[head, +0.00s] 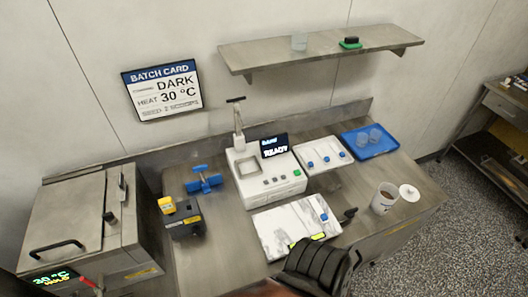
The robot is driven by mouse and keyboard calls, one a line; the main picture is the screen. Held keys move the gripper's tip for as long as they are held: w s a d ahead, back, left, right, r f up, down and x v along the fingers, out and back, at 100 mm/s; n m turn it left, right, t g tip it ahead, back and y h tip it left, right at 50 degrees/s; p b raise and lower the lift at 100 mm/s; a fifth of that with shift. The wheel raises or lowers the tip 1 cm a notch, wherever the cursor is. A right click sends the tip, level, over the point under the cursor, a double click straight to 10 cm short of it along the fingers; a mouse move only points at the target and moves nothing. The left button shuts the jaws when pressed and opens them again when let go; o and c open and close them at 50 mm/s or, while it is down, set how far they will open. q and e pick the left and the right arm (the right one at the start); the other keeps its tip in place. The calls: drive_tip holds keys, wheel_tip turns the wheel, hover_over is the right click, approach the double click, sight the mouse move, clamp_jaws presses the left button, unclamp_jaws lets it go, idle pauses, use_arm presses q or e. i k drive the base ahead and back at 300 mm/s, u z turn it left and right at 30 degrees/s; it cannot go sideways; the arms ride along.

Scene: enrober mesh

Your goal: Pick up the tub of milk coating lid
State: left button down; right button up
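A white round lid (409,193) is at the right end of the steel bench, just right of a white tub (384,202). The tub stands upright and its open top shows brown contents. The lid is off the tub; whether their edges touch is too small to tell. No label on the tub is readable. A black ribbed part of my own arm, seemingly the right one, shows at the bottom centre, in front of the marble slab and left of the tub. Its fingertips cannot be made out. My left gripper is not in view.
A white machine (267,180) reading READY stands mid-bench. A marble slab (285,228), white board with blue knobs (322,146) and blue tray (363,151) with clear cups surround it. A wall shelf (270,59) hangs above. The bench's right edge is near the lid.

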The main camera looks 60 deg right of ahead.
sight(408, 192)
drive_tip(key=z, duration=0.7)
drive_tip(key=k, duration=0.6)
drive_tip(key=z, duration=2.2)
